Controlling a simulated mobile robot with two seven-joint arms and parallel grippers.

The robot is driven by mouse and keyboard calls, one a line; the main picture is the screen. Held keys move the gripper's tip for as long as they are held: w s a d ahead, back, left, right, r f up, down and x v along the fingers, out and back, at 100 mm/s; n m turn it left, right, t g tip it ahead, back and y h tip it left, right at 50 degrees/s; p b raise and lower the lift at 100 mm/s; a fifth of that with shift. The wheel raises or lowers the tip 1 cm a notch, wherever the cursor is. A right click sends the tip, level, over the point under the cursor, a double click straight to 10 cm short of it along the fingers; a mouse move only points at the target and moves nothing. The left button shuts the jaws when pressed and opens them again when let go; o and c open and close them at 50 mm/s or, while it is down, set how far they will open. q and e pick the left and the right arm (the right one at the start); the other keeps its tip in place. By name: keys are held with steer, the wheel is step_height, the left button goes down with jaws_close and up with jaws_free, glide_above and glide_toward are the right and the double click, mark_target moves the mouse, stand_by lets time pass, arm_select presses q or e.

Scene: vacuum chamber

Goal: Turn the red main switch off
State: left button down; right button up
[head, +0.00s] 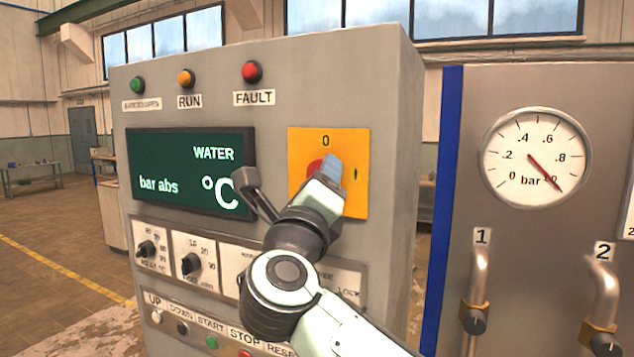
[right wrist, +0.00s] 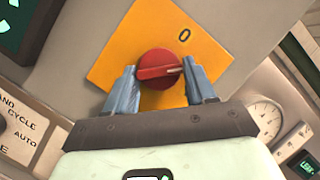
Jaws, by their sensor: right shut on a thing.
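The red main switch (head: 314,168) is a round knob on a yellow plate (head: 350,202) on the grey cabinet's front. The plate has a "0" at its top and an "I" mark at its right. In the right wrist view the red knob (right wrist: 158,66) shows a ridge with a white mark pointing right, between the "0" direction and the side of the "I", which a finger hides there. My right gripper (head: 328,170) is shut on the knob, one finger (right wrist: 122,92) to each side. My left gripper is not in view.
A dark display (head: 190,165) reading WATER is left of the plate. Green, orange and red lamps sit above. Small knobs (head: 190,263) and a button row are below. A panel with a pressure gauge (head: 535,157) and two numbered valves (head: 474,322) stands at the right.

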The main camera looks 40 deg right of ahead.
steer(key=n+y+p, duration=0.1)
steer(key=n, duration=0.1)
steer(key=n+y+p, duration=0.1)
steer(key=n, duration=0.1)
steer(key=n+y, duration=0.1)
steer(key=n, duration=0.1)
steer(key=shift+s+d+r+n+p, duration=0.1)
steer(key=shift+r+n+p, duration=0.15)
steer(key=shift+n+p, duration=0.15)
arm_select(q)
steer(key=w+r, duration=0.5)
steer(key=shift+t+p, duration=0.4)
arm_select(e)
steer(key=shift+f+n+y, duration=0.1)
steer(key=shift+n+y, duration=0.5)
steer(key=shift+n, duration=1)
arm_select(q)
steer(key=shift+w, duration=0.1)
arm_select(e)
steer(key=o, duration=1)
steer(key=shift+c, duration=0.2)
